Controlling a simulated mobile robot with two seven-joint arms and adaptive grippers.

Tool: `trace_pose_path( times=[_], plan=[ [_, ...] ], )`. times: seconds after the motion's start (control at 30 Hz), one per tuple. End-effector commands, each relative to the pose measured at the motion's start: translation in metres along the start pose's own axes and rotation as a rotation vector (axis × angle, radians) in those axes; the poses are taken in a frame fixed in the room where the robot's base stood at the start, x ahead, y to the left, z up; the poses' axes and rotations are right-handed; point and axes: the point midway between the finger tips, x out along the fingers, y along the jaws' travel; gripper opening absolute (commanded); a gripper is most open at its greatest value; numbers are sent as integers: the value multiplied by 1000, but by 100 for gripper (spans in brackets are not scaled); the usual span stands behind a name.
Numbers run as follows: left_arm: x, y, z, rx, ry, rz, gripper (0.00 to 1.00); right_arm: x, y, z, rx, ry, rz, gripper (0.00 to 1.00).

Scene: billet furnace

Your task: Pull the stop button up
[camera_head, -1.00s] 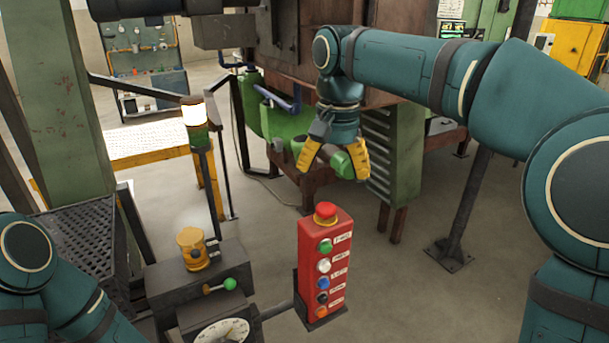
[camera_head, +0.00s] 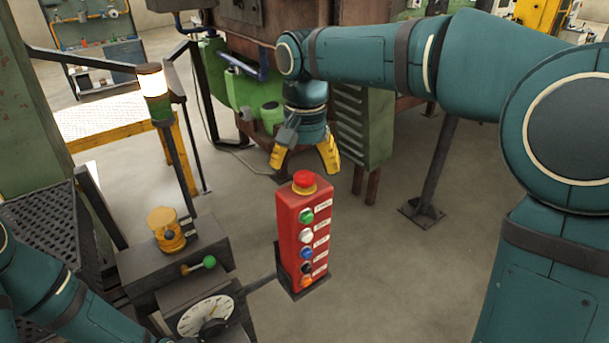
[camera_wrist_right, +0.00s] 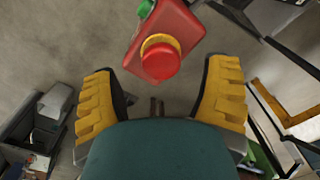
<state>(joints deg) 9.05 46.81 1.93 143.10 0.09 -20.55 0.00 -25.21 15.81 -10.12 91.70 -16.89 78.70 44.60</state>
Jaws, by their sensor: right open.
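The stop button (camera_head: 304,180) is a red mushroom head on a yellow collar, on top of a red control box (camera_head: 294,245). The box has a column of green, white, blue, black and orange buttons on its front. My right gripper (camera_head: 303,161) is open, its yellow fingers pointing down just above and behind the stop button. In the right wrist view the stop button (camera_wrist_right: 160,62) lies beyond the two spread fingertips, roughly centred between them, with nothing gripped. My left arm shows at the lower left, but its gripper is out of view.
A grey console with a green-knobbed lever (camera_head: 208,262), a round dial (camera_head: 205,316) and a yellow knob (camera_head: 165,229) stands left of the box. A lit lamp post (camera_head: 153,82) rises behind it. The green and brown furnace machine (camera_head: 363,130) stands behind my right gripper.

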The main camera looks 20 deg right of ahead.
Motion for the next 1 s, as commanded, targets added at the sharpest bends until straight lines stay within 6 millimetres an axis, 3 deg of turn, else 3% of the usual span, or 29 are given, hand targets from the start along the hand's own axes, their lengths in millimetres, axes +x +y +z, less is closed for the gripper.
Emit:
trace_pose_path(
  times=[0.2,0.53,0.57,0.77,1.0],
  plan=[
    [2,-1,0,0,0,0,66,20,0,0,0,-1,1,75],
    [2,-1,0,-1,1,0,66,23,0,0,0,0,0,75],
    [2,-1,0,-1,1,0,66,23,0,0,0,0,0,72],
    [2,-1,0,0,1,0,66,23,0,0,0,0,0,2],
    [2,-1,0,0,1,0,66,23,0,0,0,0,1,0]
  ],
)
